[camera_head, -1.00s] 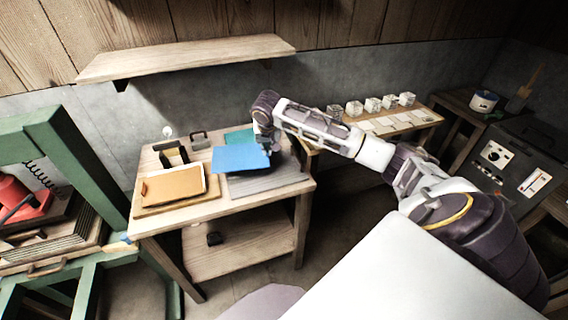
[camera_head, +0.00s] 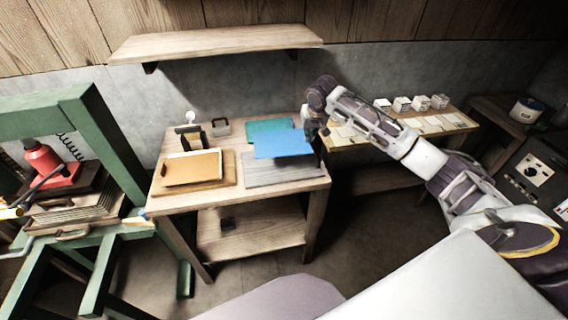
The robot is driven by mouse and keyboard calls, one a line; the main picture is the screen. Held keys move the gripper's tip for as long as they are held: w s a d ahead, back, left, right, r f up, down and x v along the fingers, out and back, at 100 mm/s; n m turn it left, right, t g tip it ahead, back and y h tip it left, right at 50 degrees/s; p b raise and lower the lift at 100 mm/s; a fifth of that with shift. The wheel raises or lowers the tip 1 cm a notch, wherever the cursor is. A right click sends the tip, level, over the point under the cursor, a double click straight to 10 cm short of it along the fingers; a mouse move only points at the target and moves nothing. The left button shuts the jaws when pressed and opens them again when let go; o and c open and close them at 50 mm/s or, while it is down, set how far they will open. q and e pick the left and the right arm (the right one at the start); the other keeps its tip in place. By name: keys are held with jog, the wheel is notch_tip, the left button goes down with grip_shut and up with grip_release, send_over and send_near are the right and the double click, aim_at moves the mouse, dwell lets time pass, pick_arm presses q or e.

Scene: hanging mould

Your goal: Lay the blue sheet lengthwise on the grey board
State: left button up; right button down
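The blue sheet (camera_head: 280,145) is held roughly flat, with its right edge at my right gripper (camera_head: 313,133). The gripper appears shut on that edge, though its fingertips are small and partly hidden. The grey board (camera_head: 285,174) lies on the right part of the wooden table, and the sheet overlaps its back part in the picture. The sheet appears to be above the board; I cannot tell the exact gap. My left gripper is not in view.
A teal sheet (camera_head: 262,128) lies behind the blue one. A tan board (camera_head: 192,168) lies on the left of the table (camera_head: 240,202), with dark holders (camera_head: 191,138) behind it. A shelf (camera_head: 215,42) hangs above. A green press (camera_head: 110,145) stands left.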

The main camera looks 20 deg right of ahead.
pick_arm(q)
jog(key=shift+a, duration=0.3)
pick_arm(e)
jog(key=shift+w+a+n, duration=0.1)
jog(key=shift+w+n, duration=0.1)
jog(key=shift+n, duration=0.1)
jog(key=shift+f, duration=2.45)
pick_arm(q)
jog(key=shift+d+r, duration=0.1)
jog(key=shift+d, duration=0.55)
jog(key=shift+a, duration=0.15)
